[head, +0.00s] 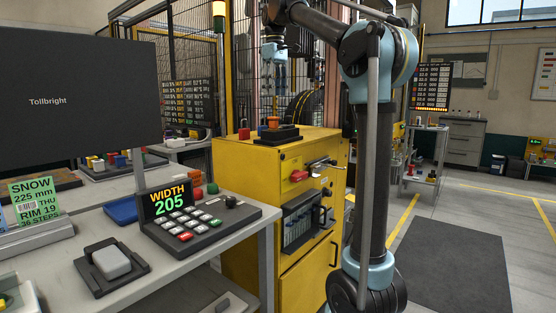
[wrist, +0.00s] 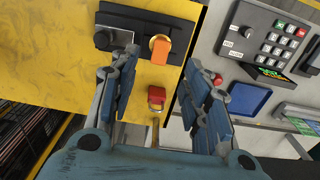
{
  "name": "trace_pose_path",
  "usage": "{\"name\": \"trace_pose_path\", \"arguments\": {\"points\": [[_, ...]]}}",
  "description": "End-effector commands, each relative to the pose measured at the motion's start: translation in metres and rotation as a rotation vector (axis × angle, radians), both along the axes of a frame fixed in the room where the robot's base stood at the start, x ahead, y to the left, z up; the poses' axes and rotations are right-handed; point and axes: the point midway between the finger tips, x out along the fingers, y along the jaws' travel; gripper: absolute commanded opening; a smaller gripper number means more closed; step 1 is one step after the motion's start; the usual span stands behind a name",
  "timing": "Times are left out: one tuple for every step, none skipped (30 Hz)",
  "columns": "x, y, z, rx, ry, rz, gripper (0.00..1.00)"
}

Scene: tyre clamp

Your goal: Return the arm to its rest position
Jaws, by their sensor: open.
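My arm rises from the column at right and bends over to the left in the head view. My gripper (head: 274,82) hangs above the top of the yellow cabinet (head: 235,160), pointing down. In the wrist view my gripper (wrist: 160,75) has its two blue-padded fingers spread apart, with nothing held between them.
A grey bench with a keypad panel (head: 210,222) reading width 205 stands at left, beside a dark monitor (head: 70,90). A wire mesh fence (head: 190,50) stands behind the cabinet. Open floor with a dark mat (head: 455,265) lies at right.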

Motion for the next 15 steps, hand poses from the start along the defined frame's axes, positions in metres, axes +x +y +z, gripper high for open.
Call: {"name": "trace_pose_path", "arguments": {"points": [[-0.004,-0.007,-0.005,0.001,-0.002,-0.015,0.43],[-0.007,-0.011,-0.009,0.001,-0.005,-0.026,0.43],[-0.011,-0.017,-0.014,0.004,-0.008,-0.044,0.43],[-0.015,-0.022,-0.02,0.005,-0.012,-0.059,0.43],[-0.019,-0.028,-0.025,0.006,-0.015,-0.075,0.43],[-0.024,-0.036,-0.034,0.008,-0.021,-0.099,0.43],[-0.029,-0.041,-0.04,0.01,-0.023,-0.116,0.43],[-0.034,-0.047,-0.047,0.011,-0.027,-0.132,0.43],[-0.04,-0.055,-0.056,0.013,-0.031,-0.156,0.43],[-0.045,-0.06,-0.063,0.015,-0.035,-0.173,0.43],[-0.05,-0.065,-0.071,0.016,-0.038,-0.189,0.43],[-0.057,-0.073,-0.081,0.019,-0.043,-0.212,0.43],[-0.062,-0.078,-0.088,0.02,-0.046,-0.23,0.43],[-0.068,-0.083,-0.097,0.022,-0.051,-0.246,0.43],[-0.075,-0.09,-0.107,0.024,-0.055,-0.268,0.43]]}}
